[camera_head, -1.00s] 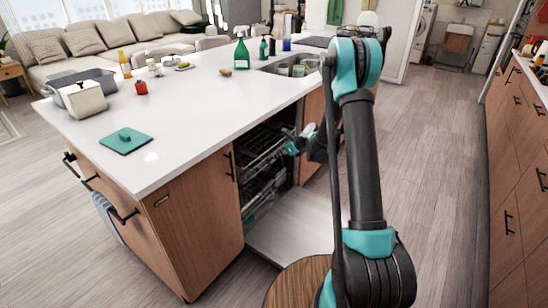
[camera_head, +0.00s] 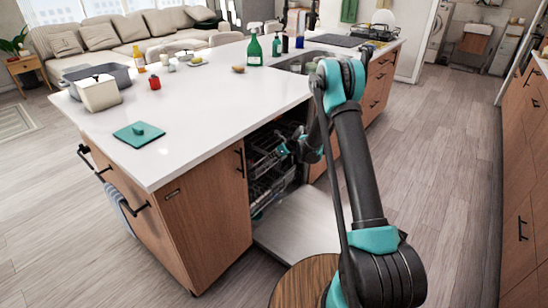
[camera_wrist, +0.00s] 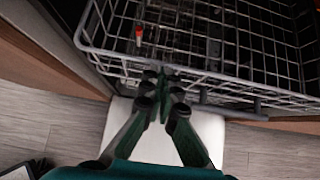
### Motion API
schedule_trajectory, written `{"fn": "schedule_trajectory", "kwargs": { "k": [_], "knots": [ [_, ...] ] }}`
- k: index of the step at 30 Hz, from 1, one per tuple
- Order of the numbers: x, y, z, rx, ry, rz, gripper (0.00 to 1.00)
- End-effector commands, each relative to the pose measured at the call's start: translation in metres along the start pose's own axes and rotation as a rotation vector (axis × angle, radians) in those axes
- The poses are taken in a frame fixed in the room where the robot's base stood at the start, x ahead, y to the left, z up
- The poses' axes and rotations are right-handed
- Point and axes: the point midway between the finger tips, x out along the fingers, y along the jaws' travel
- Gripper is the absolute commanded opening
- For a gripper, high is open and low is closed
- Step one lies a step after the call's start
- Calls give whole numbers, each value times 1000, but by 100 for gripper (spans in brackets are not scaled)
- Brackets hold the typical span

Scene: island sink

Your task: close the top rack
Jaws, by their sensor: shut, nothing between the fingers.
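The top rack (camera_head: 264,146) is a grey wire basket in the open dishwasher under the counter's right side. It fills the upper part of the wrist view, where its front rim (camera_wrist: 190,72) runs across the picture. My gripper (camera_wrist: 163,72) is shut and empty, with its tips at the front rim, apparently touching it. In the head view my gripper (camera_head: 283,149) is just in front of the top rack, partly hidden by my arm. How far the rack sticks out of the dishwasher is hard to tell.
The dishwasher door (camera_head: 298,220) is folded down below the racks. A lower rack (camera_head: 270,188) is inside. Wooden cabinet panels flank the opening. Open floor lies right of the island.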

Motion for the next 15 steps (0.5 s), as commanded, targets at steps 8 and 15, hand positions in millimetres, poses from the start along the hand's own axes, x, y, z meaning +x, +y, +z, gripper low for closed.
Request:
{"fn": "schedule_trajectory", "kwargs": {
  "k": [8, 15],
  "knots": [
    [8, 0, 8, -1, 0, 1, 0],
    [48, 0, 47, -2, 0, 2, 0]
  ]
}}
